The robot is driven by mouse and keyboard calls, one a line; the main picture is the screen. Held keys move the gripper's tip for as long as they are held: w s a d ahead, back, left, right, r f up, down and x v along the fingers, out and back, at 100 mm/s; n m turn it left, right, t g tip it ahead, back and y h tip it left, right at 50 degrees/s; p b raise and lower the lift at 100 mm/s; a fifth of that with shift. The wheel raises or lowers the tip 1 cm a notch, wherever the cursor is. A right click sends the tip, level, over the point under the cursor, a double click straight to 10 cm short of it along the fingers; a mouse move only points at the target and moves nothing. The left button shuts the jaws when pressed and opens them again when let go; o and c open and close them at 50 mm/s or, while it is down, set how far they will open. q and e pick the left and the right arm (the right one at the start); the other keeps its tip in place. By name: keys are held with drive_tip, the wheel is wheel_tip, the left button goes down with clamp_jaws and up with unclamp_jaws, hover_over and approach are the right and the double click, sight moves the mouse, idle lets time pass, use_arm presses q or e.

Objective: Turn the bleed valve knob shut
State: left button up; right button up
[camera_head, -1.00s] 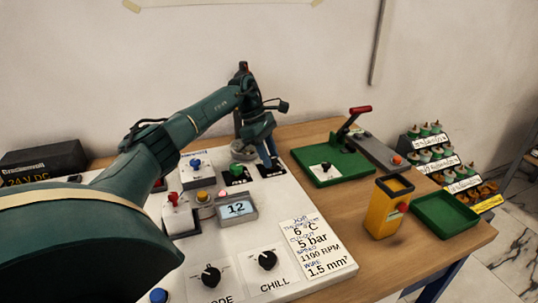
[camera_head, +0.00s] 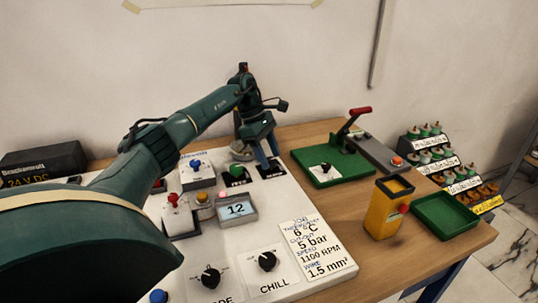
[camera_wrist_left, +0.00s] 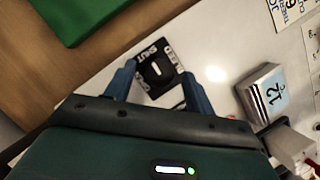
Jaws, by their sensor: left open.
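The bleed valve knob (camera_wrist_left: 156,69) is a small black knob with a white pointer line. It sits on a black plate lettered SHUT and, partly hidden, what looks like BLEED. In the left wrist view the knob lies between the two blue fingers of my left gripper (camera_wrist_left: 159,72), which are apart with a gap on each side. I cannot tell how far above the plate the fingertips are. My right gripper is not in view.
A green knob (camera_head: 237,172) and a grey round part (camera_head: 241,152) are close left of the gripper. A display reading 12 (camera_head: 237,209) is nearer. A green tray with a red lever (camera_head: 361,111) stands to the right. A yellow holder (camera_head: 382,217) is at the front right.

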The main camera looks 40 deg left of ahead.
use_arm(q)
drive_tip(key=v, duration=1.2)
drive_tip(key=shift+a+r, duration=0.2)
drive_tip(key=shift+r, duration=0.1)
drive_tip(key=shift+s, duration=0.1)
